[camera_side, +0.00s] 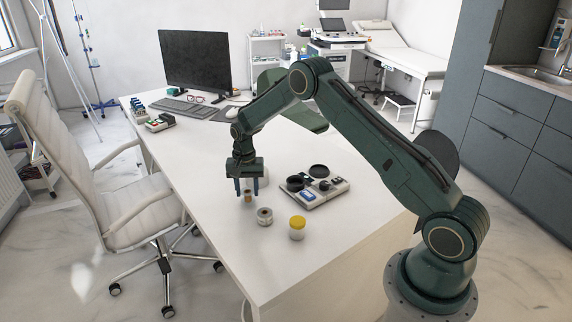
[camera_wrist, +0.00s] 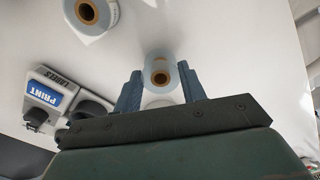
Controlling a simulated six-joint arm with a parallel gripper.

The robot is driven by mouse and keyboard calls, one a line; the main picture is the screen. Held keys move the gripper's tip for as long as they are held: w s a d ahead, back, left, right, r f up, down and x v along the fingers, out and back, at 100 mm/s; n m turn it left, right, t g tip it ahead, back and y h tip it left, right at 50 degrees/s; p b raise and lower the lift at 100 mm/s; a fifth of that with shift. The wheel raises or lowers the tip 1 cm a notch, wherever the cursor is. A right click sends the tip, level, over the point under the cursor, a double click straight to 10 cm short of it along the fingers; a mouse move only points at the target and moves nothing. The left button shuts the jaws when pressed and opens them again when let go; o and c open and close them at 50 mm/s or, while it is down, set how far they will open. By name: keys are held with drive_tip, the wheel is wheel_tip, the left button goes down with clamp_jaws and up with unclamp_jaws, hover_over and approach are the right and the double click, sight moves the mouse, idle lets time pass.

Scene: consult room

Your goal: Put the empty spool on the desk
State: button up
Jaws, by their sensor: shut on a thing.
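My gripper (camera_side: 249,191) points down over the white desk (camera_side: 215,215), with its two blue fingers closed on a small spool (camera_side: 248,197). In the wrist view the spool (camera_wrist: 160,78) sits between the fingertips (camera_wrist: 159,90), its brown core ring and dark centre hole facing the camera. The fingers hide part of its sides. The spool is low, close to the desk top; I cannot tell whether it touches.
A label printer (camera_side: 330,192) lies further right. The monitor (camera_side: 195,59) and keyboard (camera_side: 173,105) are at the far end. The desk left of my gripper is clear.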

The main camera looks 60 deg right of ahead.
sight(247, 192)
drive_tip(key=shift+f, duration=0.75)
idle(0.7)
drive_tip(key=o, duration=1)
wheel_tip(247, 192, up, 14)
drive_tip(key=shift+f, duration=0.1)
